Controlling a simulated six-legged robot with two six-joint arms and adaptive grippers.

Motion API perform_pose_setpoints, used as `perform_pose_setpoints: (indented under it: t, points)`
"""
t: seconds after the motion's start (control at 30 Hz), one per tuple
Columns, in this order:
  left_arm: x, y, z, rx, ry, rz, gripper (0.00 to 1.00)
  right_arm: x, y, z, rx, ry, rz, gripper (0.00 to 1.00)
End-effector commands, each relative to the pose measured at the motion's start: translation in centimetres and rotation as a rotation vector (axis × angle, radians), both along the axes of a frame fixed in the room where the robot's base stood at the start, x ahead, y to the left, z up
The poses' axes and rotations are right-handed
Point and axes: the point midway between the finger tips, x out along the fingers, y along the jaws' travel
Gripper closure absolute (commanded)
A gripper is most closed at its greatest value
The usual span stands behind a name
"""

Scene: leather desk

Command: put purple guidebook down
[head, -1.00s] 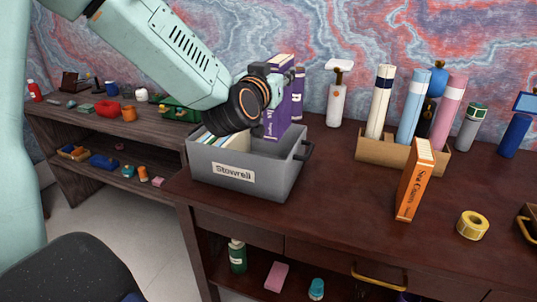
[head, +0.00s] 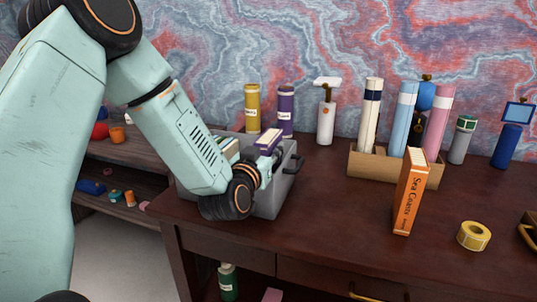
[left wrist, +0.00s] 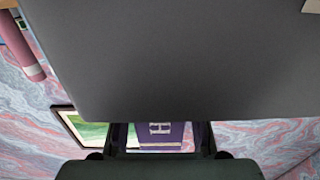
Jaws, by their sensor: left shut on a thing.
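The purple guidebook (head: 267,147) is upright in the right part of the grey bin (head: 287,180), its top edge showing above the rim in the head view. My left gripper (head: 268,164) is shut on it, reaching over the bin's front side. In the left wrist view the purple cover (left wrist: 172,134) with pale lettering shows between the fingers (left wrist: 160,138). A large grey surface (left wrist: 180,60), apparently the bin's wall, fills much of that view. The book's lower part and whether it touches the bin floor are hidden. My right gripper is not in view.
Pale-edged books (head: 226,150) stand at the bin's left. A yellow bottle (head: 252,108) and a purple bottle (head: 285,110) stand behind it. An orange book (head: 410,190) stands upright at right, with yellow tape (head: 473,236) beyond. The desk between bin and orange book is clear.

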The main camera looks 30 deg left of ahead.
Motion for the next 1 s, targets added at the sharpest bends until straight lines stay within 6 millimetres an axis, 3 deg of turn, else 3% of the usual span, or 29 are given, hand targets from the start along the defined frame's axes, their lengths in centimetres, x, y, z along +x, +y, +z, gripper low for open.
perform_pose_setpoints:
  t: [0.43,0.47,0.5,0.7,1.0]
  points:
    - [0.07,-0.01,-0.49,0.001,-0.006,-0.001,1.0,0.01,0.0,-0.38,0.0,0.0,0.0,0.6]
    - [0.04,-0.03,-0.54,0.0,-0.002,-0.001,0.64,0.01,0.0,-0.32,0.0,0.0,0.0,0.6]
    - [0.04,-0.03,-0.51,0.0,-0.002,-0.001,0.61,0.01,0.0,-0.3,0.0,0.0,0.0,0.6]
    - [0.03,-0.03,-0.5,0.0,-0.002,-0.001,0.44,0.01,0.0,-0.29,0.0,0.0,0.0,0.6]
    - [0.03,-0.02,-0.41,0.0,-0.002,-0.001,0.44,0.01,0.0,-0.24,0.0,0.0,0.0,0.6]
